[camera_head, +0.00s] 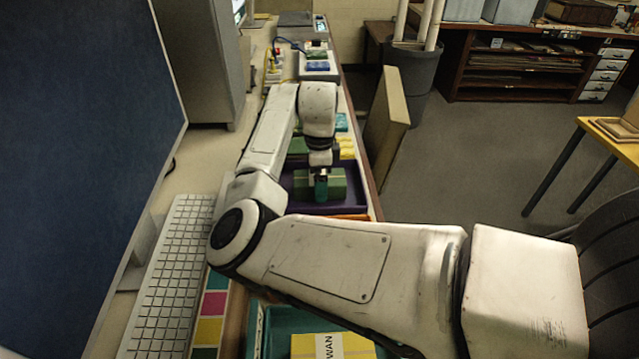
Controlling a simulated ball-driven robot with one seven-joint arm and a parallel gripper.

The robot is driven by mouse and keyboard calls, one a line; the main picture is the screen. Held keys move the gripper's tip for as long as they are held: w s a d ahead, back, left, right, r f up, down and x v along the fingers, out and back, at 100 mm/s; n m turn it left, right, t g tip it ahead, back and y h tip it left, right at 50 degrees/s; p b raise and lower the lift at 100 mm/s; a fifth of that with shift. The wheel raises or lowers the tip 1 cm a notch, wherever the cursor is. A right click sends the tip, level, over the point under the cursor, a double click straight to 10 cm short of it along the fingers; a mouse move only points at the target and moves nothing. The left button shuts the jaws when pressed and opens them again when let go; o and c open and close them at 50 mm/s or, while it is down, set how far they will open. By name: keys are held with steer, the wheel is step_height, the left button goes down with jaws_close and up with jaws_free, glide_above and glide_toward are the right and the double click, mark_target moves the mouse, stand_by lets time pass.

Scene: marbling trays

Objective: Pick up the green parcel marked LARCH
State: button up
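A green parcel (338,184) with a paler band lies in a purple tray (300,206) near the middle of the view. No lettering on it can be read, so I cannot tell whether it is marked LARCH. My gripper (321,189) points down at this parcel and covers part of its top or near side. I cannot tell whether the fingers touch it or are closed. Another green item (298,146) shows just beyond, partly behind my arm, with no readable mark.
A yellow parcel (303,346) with a label reading "WAN" lies in a teal tray (262,335) at the bottom, partly under my arm. Yellow items (346,146) sit beyond the purple tray. A keyboard (170,280) and dark blue panel (80,150) stand left. Open floor (480,160) lies right.

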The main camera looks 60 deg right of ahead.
steer(key=c, duration=1.2)
steer(key=shift+c, duration=0.3)
steer(key=shift+r, duration=0.15)
